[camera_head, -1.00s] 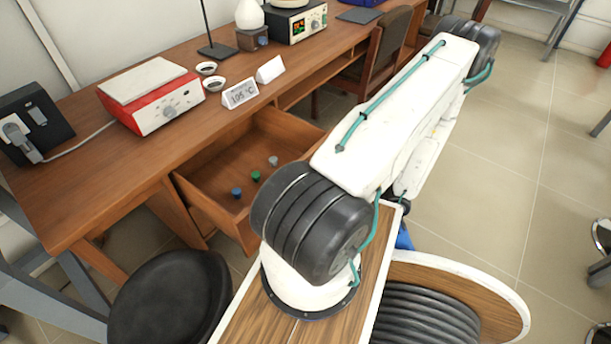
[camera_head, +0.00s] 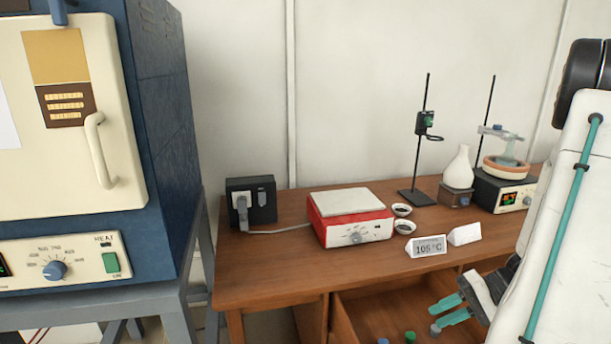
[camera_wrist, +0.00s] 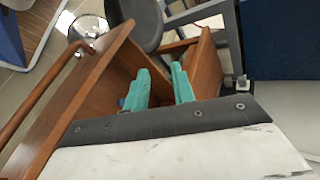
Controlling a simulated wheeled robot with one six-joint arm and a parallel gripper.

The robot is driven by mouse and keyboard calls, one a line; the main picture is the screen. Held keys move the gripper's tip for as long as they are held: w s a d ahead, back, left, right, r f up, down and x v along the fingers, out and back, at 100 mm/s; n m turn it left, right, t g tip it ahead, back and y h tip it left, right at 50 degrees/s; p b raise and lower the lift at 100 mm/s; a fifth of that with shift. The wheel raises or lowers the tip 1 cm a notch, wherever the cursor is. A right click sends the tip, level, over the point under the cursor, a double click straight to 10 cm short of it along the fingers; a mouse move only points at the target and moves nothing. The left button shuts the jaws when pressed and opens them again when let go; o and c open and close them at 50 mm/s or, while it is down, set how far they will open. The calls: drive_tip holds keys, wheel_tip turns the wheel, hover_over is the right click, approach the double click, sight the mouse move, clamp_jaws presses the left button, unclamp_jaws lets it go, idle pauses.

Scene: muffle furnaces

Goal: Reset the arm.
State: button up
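My arm stands at the right edge of the head view, with its white link reaching down. My gripper (camera_head: 444,313) has two teal fingers and hangs by the open drawer (camera_head: 345,325) of the wooden desk. In the wrist view the fingers of my gripper (camera_wrist: 160,87) are apart, with nothing seen held between them. The drawer's wooden walls show around and beyond them. A blue stopper (camera_head: 383,341), a green stopper (camera_head: 410,337) and a grey one (camera_head: 435,329) show at the bottom of the head view; the grey one is close to the fingertips.
A blue furnace with a cream door (camera_head: 75,120) stands at the left. On the desk (camera_head: 265,265) are a red and white device (camera_head: 350,218), a black box (camera_head: 250,200), a 105 °C sign (camera_head: 427,247), small dishes and a stand (camera_head: 420,150). A dark stool (camera_wrist: 135,20) is beyond the drawer.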

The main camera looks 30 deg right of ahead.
drive_tip(key=w+a+r+n+g+h, duration=0.2)
drive_tip(key=a+r+g, duration=0.1)
drive_tip(key=a+r, duration=0.35)
drive_tip(key=w+a+r+n+g+h, duration=0.2)
drive_tip(key=a+r+g, duration=0.1)
drive_tip(key=a+r, duration=0.35)
drive_tip(key=s+a+r+n+t+h, duration=0.1)
drive_tip(key=s+a+r+n+h, duration=0.1)
drive_tip(key=a, duration=0.4)
drive_tip(key=s+a+r+n+t+h, duration=0.1)
drive_tip(key=s+a+r+n+h, duration=0.1)
drive_tip(key=s+a+r+h, duration=0.2)
wheel_tip(320, 180, up, 3)
drive_tip(key=shift+s+a+r, duration=0.1)
drive_tip(key=shift+s+a, duration=0.95)
drive_tip(key=shift+a, duration=0.15)
